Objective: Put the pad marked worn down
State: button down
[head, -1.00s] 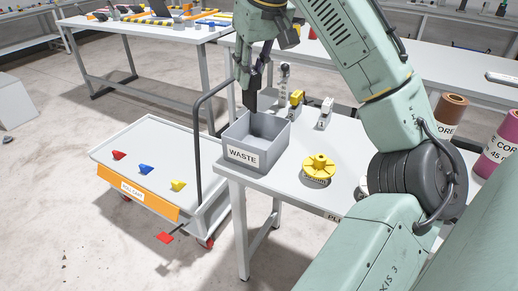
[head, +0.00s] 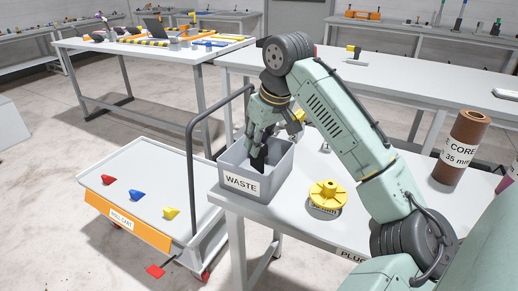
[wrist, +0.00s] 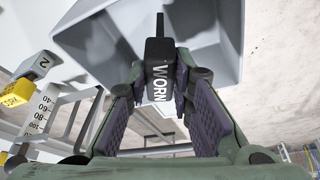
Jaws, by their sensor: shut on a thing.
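In the head view my gripper (head: 260,145) points down over the grey bin labelled WASTE (head: 281,172). The dark pad (head: 259,160) shows in the bin's opening, below the fingers. The bin's inside (wrist: 215,55) lies beyond the pad in the wrist view. I cannot tell whether the pad touches the bin's floor.
A yellow spoked part (head: 327,194) sits on the table right of the bin. A brown core (head: 460,148) stands further right. A cart (head: 150,185) with red, blue and yellow pieces stands left, its dark handle (head: 190,170) close to the bin.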

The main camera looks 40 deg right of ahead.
jog(key=shift+f, duration=1.05)
jog(key=shift+f, duration=0.2)
jog(key=c, duration=1.4)
grip_release()
jog(key=shift+r, duration=0.15)
jog(key=v, duration=1.2)
